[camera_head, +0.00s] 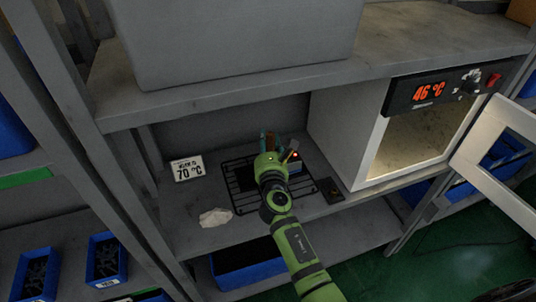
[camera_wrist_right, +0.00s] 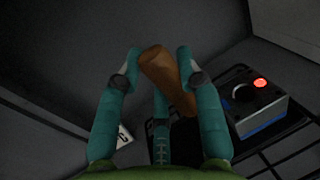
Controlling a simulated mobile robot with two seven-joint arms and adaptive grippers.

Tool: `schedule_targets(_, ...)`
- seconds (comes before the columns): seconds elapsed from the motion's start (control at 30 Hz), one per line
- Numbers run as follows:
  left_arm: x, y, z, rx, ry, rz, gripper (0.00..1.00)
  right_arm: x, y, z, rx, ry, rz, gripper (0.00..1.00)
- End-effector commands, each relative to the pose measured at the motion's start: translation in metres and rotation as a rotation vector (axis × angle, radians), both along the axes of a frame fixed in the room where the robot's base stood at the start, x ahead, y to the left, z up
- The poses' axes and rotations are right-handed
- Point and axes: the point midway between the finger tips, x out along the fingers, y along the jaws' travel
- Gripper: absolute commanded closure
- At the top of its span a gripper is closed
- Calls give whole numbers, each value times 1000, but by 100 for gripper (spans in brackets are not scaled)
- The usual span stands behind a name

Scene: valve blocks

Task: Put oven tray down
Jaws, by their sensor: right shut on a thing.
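The oven tray is a black wire rack (camera_head: 240,190) at shelf height in the head view, left of the oven. Its bars also show at the lower right of the wrist view (camera_wrist_right: 282,152). A block with a red light and a round knob (camera_wrist_right: 262,100) sits on it. My right gripper (camera_head: 268,140) is over the tray's back part and hides some of it. In the wrist view the teal fingers (camera_wrist_right: 159,60) are shut around a brown handle (camera_wrist_right: 166,75). I cannot see how the handle joins the tray, nor whether the tray touches the shelf. My left gripper is out of view.
The oven (camera_head: 345,125) reads 46 °C; its door (camera_head: 505,165) stands open at the right. A 70 °C sign (camera_head: 188,168), a crumpled white cloth (camera_head: 215,217) and a small dark item (camera_head: 330,190) lie around the tray. A shelf board (camera_head: 240,90) runs above.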

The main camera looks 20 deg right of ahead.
Motion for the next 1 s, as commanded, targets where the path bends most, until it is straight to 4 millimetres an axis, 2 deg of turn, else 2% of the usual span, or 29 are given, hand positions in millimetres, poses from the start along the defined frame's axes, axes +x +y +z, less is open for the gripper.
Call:
schedule_targets(0.03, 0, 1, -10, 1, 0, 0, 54, 1, 0, -11, -2, -3, 1, 100)
schedule_targets(0.1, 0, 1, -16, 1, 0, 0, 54, 1, 0, -20, -3, -2, 1, 100)
schedule_targets(0.2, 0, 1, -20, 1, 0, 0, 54, 1, 0, -27, -4, -3, 1, 100)
schedule_targets(0.6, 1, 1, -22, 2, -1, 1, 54, 0, 0, -30, -3, -4, 0, 100)
schedule_targets(0.63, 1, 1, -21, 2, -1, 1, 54, 0, 0, -33, 0, 2, -1, 52)
schedule_targets(0.67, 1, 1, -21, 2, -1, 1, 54, 0, 0, -32, 0, 2, -1, 40)
schedule_targets(1.0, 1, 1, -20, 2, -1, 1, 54, 0, 0, -31, 0, 2, 0, 40)
